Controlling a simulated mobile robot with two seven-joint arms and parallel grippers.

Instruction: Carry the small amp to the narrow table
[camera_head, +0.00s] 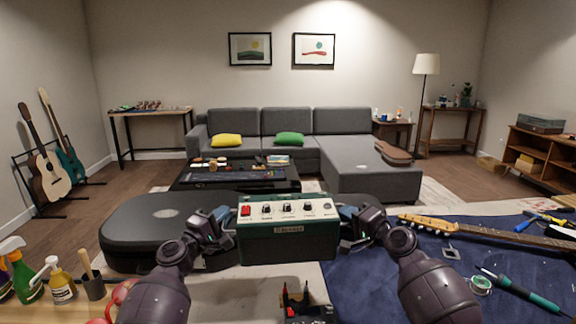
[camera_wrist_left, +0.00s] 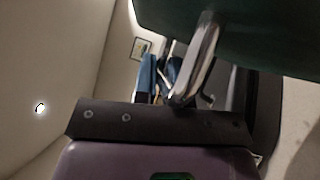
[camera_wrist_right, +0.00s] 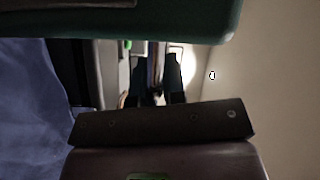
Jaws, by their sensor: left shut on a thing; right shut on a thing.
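The small amp (camera_head: 287,246), dark green with a cream control panel, a red switch and several knobs, is upright in the middle of the head view. My left gripper (camera_head: 234,222) is shut on its left side and my right gripper (camera_head: 347,222) is shut on its right side. The amp's green body also shows at the top of the left wrist view (camera_wrist_left: 255,35) and the right wrist view (camera_wrist_right: 200,22). A narrow wooden-topped table (camera_head: 151,111) with small items on it stands against the back wall at left. Another slim table (camera_head: 455,110) stands at back right.
A workbench is in front of me, with a black guitar case (camera_head: 125,232), a blue mat (camera_head: 365,285), a guitar neck (camera_head: 480,232) and spray bottles (camera_head: 60,283). Beyond are a coffee table (camera_head: 235,177), a grey sofa (camera_head: 345,150) and guitars on a stand (camera_head: 48,178).

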